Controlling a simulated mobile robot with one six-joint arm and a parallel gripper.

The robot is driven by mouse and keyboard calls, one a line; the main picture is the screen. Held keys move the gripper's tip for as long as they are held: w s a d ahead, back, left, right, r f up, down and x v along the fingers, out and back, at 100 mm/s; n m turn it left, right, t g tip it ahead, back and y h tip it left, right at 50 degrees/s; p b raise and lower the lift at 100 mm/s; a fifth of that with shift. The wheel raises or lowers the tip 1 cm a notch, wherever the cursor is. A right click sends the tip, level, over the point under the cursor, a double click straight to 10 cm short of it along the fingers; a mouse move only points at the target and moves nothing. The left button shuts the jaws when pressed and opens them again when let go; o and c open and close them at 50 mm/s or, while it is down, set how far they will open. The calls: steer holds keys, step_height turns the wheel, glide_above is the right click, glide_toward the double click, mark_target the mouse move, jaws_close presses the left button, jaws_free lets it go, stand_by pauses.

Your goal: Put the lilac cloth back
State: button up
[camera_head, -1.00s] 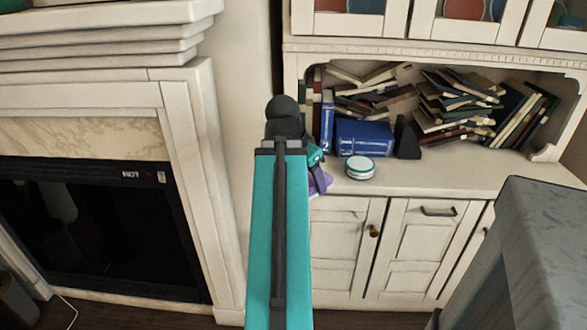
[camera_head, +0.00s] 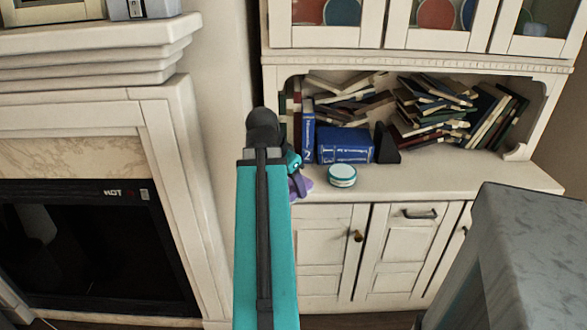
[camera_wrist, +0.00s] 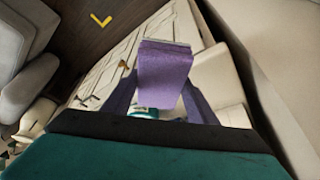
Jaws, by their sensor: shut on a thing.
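My gripper (camera_wrist: 160,92) is shut on the lilac cloth (camera_wrist: 165,66). In the wrist view the cloth stands out as a purple flap between and beyond the fingers. In the head view only a small part of the cloth (camera_head: 300,187) shows beside my arm, at the left front edge of the cabinet counter (camera_head: 420,183). My arm hides most of the gripper there, and I cannot tell whether the cloth touches the counter.
A round white and teal tin (camera_head: 342,176) stands on the counter just right of the cloth. Blue books (camera_head: 345,146) and a black bookend (camera_head: 386,145) are behind it. The fireplace (camera_head: 180,170) is at left, a grey block (camera_head: 530,230) at right. The counter's right part is clear.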

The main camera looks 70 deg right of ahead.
steer(key=shift+w+d+r+p, duration=0.15)
steer(key=shift+d+p, duration=0.35)
steer(key=shift+p, duration=1.3)
steer(key=shift+w+d+p, duration=0.15)
steer(key=shift+d+p, duration=0.3)
steer(key=shift+p, duration=1.3)
steer(key=p, duration=0.5)
steer(key=shift+w+d, duration=0.1)
steer(key=shift+d, duration=0.25)
steer(key=shift+w+d+f, duration=0.1)
steer(key=shift+d+f, duration=0.15)
steer(key=shift+w+d+f+p, duration=0.2)
steer(key=shift+w+d+p, duration=0.25)
steer(key=shift+d, duration=1.2)
steer(key=shift+w+d+f+p, duration=0.15)
steer(key=shift+w+d+p, duration=0.3)
steer(key=shift+d, duration=1.15)
steer(key=shift+w+d+f+p, duration=0.2)
steer(key=shift+w+d+p, duration=0.25)
steer(key=shift+d, duration=1.2)
steer(key=shift+f, duration=0.1)
steer(key=shift+w+f+p, duration=0.1)
steer(key=shift+f+p, duration=0.35)
steer(key=shift+f, duration=1.2)
steer(key=shift+f, duration=0.1)
steer(key=o, duration=0.9)
